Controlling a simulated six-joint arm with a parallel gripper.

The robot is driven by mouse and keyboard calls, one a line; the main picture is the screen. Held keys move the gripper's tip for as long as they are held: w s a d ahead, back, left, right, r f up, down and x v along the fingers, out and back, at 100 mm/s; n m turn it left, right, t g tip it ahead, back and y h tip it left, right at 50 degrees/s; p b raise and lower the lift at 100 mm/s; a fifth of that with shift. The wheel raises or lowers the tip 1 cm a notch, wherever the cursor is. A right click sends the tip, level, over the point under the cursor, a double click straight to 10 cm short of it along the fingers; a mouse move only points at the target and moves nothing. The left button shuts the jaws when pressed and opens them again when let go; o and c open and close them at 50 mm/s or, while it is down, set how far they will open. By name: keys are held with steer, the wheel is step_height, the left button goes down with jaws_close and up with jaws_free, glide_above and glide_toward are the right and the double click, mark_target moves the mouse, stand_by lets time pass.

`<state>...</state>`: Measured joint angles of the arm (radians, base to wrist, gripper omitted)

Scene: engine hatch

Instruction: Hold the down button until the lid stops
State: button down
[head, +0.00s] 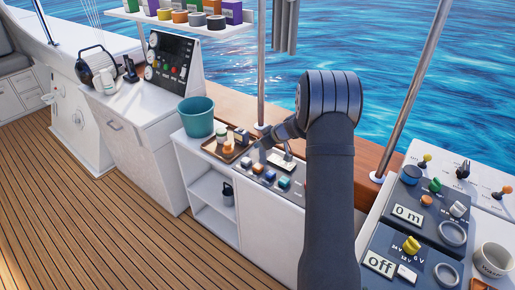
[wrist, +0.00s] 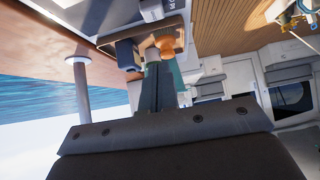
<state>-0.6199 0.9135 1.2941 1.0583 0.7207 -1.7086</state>
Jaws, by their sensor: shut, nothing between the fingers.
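A dark control panel (head: 277,177) is set in the white counter, with an orange button (head: 257,168), blue buttons (head: 284,182) and a pale button on it. I cannot read which one is the down button. My gripper (head: 262,141) is above the back of this panel, beside the tray, and is apart from the buttons. In the wrist view my gripper (wrist: 155,68) is shut and empty, its fingers pointing towards the tray. I cannot make out the hatch lid in either view.
A brown tray (head: 212,148) with small orange and dark items lies left of the panel, with a teal bucket (head: 197,116) behind it. A metal post (head: 261,65) rises behind my gripper. More switch panels (head: 419,215) and a white mug (head: 492,260) are at the right.

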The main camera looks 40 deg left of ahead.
glide_above(244, 159)
steer(key=d, duration=0.3)
steer(key=f, duration=0.6)
steer(key=shift+a, duration=0.2)
step_height(244, 159, down, 3)
steer(key=shift+d+r, duration=0.1)
steer(key=shift+r, duration=0.1)
steer(key=shift+f, duration=0.6)
